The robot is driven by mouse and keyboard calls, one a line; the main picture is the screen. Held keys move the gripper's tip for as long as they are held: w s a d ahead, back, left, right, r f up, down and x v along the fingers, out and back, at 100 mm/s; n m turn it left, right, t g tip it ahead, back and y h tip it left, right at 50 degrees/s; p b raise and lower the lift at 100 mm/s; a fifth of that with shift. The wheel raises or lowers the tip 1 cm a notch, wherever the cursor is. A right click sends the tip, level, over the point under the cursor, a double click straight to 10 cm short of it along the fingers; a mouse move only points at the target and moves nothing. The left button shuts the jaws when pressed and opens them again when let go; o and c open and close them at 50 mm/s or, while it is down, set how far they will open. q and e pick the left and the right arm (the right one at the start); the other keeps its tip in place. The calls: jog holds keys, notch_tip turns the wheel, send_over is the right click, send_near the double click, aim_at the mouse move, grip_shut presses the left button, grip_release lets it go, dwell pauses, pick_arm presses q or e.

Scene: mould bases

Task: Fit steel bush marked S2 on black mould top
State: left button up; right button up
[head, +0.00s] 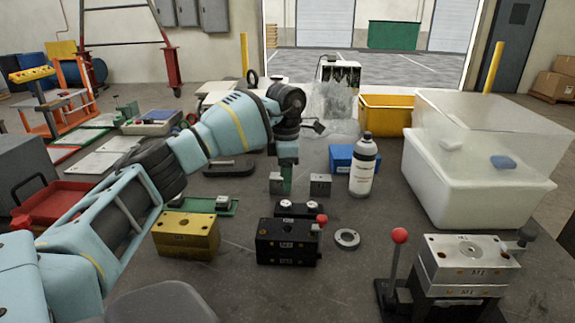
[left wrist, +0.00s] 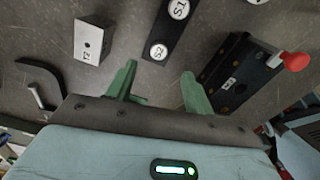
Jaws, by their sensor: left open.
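The steel bush S2 (left wrist: 158,50) sits with its white marked face up in a black holder (left wrist: 166,38), closer to my fingers than bush S1 (left wrist: 179,9). In the head view the holder (head: 299,211) stands just behind the black mould (head: 288,243), which has a red knob on its right. The mould also shows at the right in the left wrist view (left wrist: 232,76). My left gripper (head: 286,180) points down behind the holder. Its green fingers are apart and empty in the left wrist view (left wrist: 160,88). My right gripper is not in view.
A steel block marked T2 (left wrist: 88,42) stands near the holder. A grey ring (head: 347,239) lies right of the mould. A yellow mould (head: 186,236) is left, a steel mould (head: 463,265) right. A white bottle (head: 363,167) and clear-lidded bin (head: 470,180) stand behind.

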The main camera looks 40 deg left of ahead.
aim_at(286, 203)
pick_arm(q)
jog(key=shift+w+a+r, duration=0.1)
jog(key=shift+w, duration=0.05)
jog(key=shift+f, duration=0.35)
notch_tip(286, 203, down, 6)
jog(key=shift+r, duration=0.2)
jog(key=shift+f, duration=0.7)
